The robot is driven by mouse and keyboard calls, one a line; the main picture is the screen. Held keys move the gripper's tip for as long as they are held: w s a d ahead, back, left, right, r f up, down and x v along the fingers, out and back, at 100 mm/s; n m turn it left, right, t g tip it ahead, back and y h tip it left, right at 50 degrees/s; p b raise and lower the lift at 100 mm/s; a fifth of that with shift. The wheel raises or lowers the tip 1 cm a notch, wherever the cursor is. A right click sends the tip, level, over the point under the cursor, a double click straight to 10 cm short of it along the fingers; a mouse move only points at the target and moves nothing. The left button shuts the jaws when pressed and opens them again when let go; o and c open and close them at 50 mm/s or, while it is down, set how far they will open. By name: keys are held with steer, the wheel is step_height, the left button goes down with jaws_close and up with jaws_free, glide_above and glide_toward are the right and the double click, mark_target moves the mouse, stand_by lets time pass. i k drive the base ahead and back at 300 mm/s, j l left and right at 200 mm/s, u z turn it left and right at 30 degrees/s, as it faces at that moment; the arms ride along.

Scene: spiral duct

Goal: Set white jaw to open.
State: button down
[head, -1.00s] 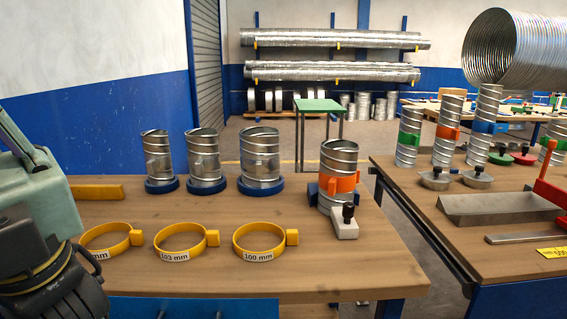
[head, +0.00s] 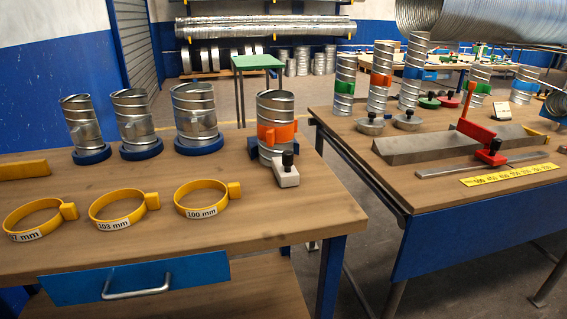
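The white jaw (head: 285,170) is a small pale block with a black knob on top. It sits at the front foot of a spiral duct piece (head: 276,105) with an orange band (head: 277,133), near the right end of the left workbench. A blue block (head: 254,147) shows at the duct's left side. The jaw appears to be against or very near the duct; I cannot tell whether it is clamped. My gripper is not in view now.
Three yellow rings (head: 205,199) lie along the left bench's front, before several duct pieces on blue bases (head: 200,145). A blue drawer (head: 135,279) is below. A gap separates the right bench (head: 400,190), which bears a metal channel (head: 445,144) and a red clamp (head: 478,130).

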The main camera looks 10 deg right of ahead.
mark_target(286, 172)
steer(key=i+l+z, duration=0.2)
steer(key=l, duration=0.2)
steer(key=l+z, duration=0.25)
steer(key=l, duration=0.15)
steer(key=i+j, duration=0.1)
steer(key=i, duration=0.4)
